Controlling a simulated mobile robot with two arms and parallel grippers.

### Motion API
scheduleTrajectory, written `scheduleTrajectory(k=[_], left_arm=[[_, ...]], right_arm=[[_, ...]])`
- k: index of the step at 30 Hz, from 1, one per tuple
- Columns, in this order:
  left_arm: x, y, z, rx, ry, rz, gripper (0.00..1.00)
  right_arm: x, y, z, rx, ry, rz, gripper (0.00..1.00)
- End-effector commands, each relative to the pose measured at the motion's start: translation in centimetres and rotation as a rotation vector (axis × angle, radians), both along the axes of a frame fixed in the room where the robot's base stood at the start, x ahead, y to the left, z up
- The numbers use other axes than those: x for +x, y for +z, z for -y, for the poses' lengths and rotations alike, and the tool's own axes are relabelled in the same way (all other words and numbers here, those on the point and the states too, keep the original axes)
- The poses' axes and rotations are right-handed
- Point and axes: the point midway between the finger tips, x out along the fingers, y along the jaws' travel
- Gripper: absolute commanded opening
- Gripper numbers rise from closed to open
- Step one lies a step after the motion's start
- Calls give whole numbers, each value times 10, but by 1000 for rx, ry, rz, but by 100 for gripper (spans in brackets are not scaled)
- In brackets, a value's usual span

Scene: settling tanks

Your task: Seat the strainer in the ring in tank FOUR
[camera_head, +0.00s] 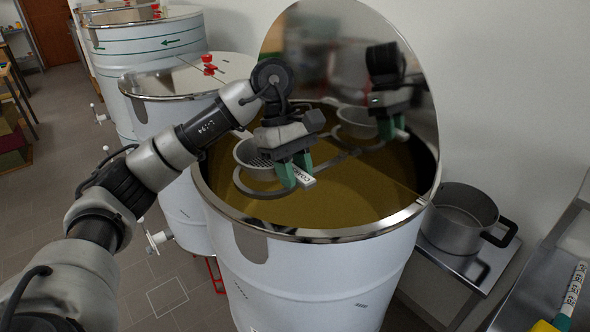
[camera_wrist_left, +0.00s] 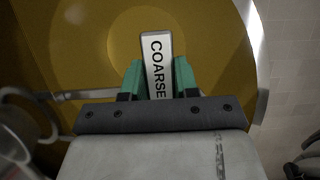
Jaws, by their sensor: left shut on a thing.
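The strainer (camera_head: 247,155) is a grey perforated bowl inside the open tank (camera_head: 300,285), above brown-gold liquid. My left gripper (camera_head: 295,174) has green fingers shut on its handle, whose tag reads COARSE (camera_wrist_left: 156,65) in the left wrist view. The flat grey ring (camera_head: 262,194) is on a bar inside the tank. The bowl appears just above and behind the ring, not seated in it; the exact gap is unclear. The ring also shows at the left of the left wrist view (camera_wrist_left: 42,98). No tank number is readable. My right gripper is out of view.
The tank's raised mirror-like lid (camera_head: 335,55) stands behind and reflects the arm and strainer. A steel pot (camera_head: 455,232) stands at the right. Another closed tank (camera_head: 165,82) is close at the left. A labelled strip (camera_head: 573,290) lies at lower right.

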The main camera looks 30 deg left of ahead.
Motion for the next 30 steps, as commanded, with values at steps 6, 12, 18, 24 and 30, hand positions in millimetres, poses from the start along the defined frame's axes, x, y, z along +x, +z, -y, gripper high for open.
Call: scheduleTrajectory(k=[6, 12, 18, 24, 30], left_arm=[[0, 0, 0, 0, 0, 1, 2], [0, 0, 0, 0, 0, 1, 2], [0, 0, 0, -1, -1, 1, 2], [0, 1, 0, -1, -1, 1, 2], [0, 1, 0, 0, 0, 1, 2]], right_arm=[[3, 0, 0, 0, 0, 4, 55], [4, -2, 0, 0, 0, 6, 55], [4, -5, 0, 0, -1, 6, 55], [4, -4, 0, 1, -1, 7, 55], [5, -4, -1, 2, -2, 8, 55]])
